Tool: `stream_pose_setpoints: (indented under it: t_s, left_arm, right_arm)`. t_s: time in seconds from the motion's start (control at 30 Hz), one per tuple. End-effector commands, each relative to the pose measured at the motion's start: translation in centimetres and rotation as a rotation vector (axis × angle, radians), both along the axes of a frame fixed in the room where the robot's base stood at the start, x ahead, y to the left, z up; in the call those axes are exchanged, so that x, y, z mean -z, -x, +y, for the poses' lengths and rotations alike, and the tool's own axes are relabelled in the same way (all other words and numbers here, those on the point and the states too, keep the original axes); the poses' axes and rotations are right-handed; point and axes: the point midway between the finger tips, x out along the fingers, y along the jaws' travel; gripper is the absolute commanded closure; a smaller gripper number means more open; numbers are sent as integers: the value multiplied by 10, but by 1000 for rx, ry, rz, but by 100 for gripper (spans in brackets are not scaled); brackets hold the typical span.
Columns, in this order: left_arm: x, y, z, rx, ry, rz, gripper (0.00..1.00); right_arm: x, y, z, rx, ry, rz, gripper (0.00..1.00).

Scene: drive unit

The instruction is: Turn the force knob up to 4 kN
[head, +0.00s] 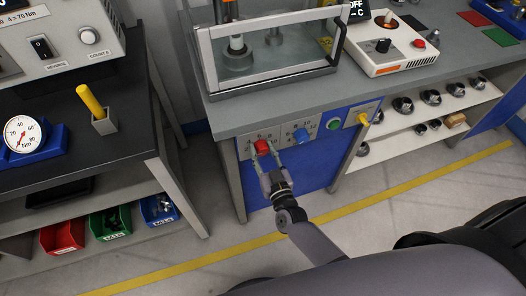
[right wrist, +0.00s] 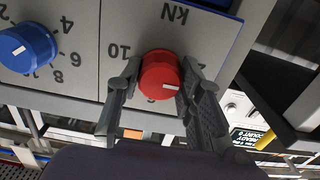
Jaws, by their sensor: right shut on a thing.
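The red force knob (head: 262,147) sits on the grey front panel of the right bench, below the glass-fronted enclosure. In the right wrist view the knob (right wrist: 158,75) is seen upside down, with "kN" and "10" printed beside it. Its white mark points right in that picture, toward one finger; the fingers partly hide the other numbers, so I cannot read the exact setting. My right gripper (head: 269,168) has its fingers on both sides of the knob, shut on it. It also shows in the right wrist view (right wrist: 158,88). My left gripper is out of view.
A blue knob (head: 301,135) with its own scale is beside the red one, and it also shows in the right wrist view (right wrist: 28,46). A green button (head: 333,124) is further right. The bench top (head: 250,112) overhangs the panel. Floor in front is clear.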

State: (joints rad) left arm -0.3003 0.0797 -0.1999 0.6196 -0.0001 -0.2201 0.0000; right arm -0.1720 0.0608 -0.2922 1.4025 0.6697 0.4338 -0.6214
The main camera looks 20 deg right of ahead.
Motion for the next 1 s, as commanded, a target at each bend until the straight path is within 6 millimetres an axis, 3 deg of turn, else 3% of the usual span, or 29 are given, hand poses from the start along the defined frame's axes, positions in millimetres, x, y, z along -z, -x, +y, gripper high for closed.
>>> stream_pose_setpoints:
  t_s: [0.6,1.0]
  left_arm:
    - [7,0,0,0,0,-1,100]
    - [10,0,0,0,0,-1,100]
  right_arm:
    - [1,0,0,0,-518,18,94]
    - [1,0,0,0,-684,24,94]
